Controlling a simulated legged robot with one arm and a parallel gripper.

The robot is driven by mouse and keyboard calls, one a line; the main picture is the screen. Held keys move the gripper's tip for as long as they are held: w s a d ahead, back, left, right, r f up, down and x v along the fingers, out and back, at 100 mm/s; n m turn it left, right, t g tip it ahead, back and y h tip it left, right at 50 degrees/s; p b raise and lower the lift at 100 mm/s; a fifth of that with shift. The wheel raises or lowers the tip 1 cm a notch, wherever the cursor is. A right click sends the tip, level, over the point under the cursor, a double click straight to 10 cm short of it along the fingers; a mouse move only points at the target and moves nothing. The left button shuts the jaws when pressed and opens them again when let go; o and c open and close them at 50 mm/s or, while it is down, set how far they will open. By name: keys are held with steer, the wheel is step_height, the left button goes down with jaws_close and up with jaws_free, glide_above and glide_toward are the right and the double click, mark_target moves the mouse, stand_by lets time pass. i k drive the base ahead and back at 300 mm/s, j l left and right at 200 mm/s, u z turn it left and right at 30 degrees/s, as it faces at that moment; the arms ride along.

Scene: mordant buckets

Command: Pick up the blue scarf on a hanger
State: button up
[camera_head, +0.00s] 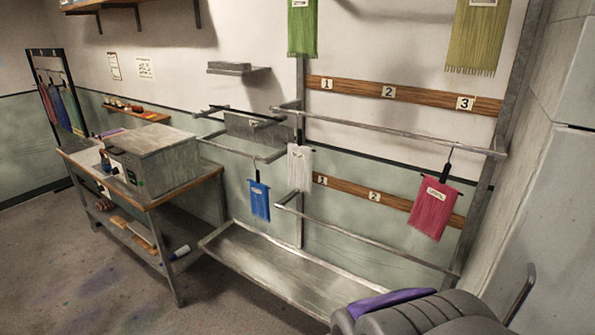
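A blue scarf (259,200) hangs from a dark hanger (256,178) near the middle of the view. It hangs down below the short grey metal rails (240,150) between the workbench and the tall rack. A small white tag shows at its top. The hanger's upper hook is too small to make out clearly. A white scarf (299,168) hangs just to its right, apart from it. My gripper cannot be made out in this view.
A metal trough (285,275) lies below the scarves. A bench (165,196) with a grey box (155,160) stands left. A red scarf (433,208) hangs right. A dark ridged shape with purple fills the bottom right. Floor (120,285) is open at front left.

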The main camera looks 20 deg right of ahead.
mark_target(259, 195)
steer(key=i+j+z, duration=0.5)
steer(key=i, duration=0.4)
steer(key=i+j+z, duration=0.45)
steer(key=i+j, duration=0.3)
steer(key=j, duration=0.35)
